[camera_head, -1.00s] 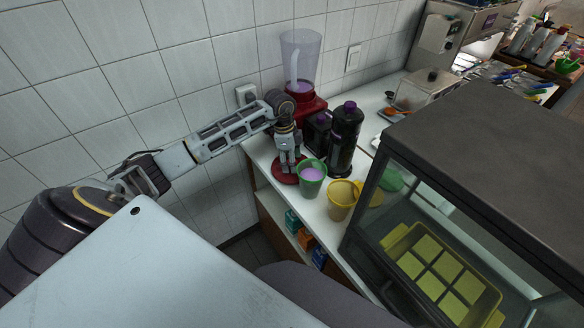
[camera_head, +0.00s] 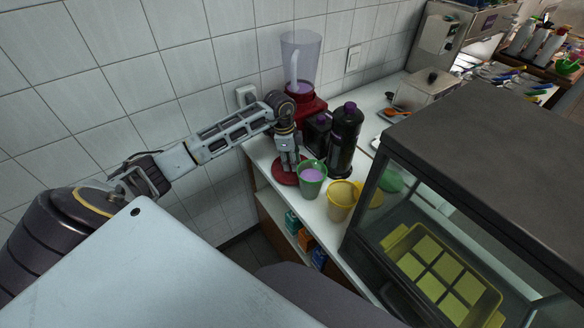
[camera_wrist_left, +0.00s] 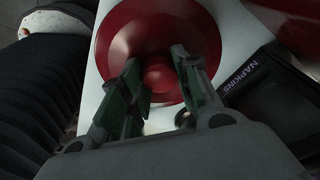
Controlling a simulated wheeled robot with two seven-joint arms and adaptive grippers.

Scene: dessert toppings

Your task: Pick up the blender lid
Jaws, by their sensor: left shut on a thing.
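The blender lid is a round red disc (camera_head: 281,175) lying on the white counter in the head view, partly hidden by my gripper and a green cup. In the left wrist view the red lid (camera_wrist_left: 122,30) fills the top middle, with a raised knob at its centre. My left gripper (camera_head: 289,168) points down over the lid. In the left wrist view its fingers (camera_wrist_left: 163,82) stand on either side of the knob, shut on it. The blender (camera_head: 301,65) stands behind with its clear jug uncovered, on a red base. My right gripper is not in view.
A green cup (camera_head: 311,176) with purple content stands right beside the lid. A yellow cup (camera_head: 341,203), a dark bottle (camera_head: 345,140) and a black napkin box (camera_wrist_left: 268,88) are close by. A glass display case (camera_head: 470,150) takes up the right side.

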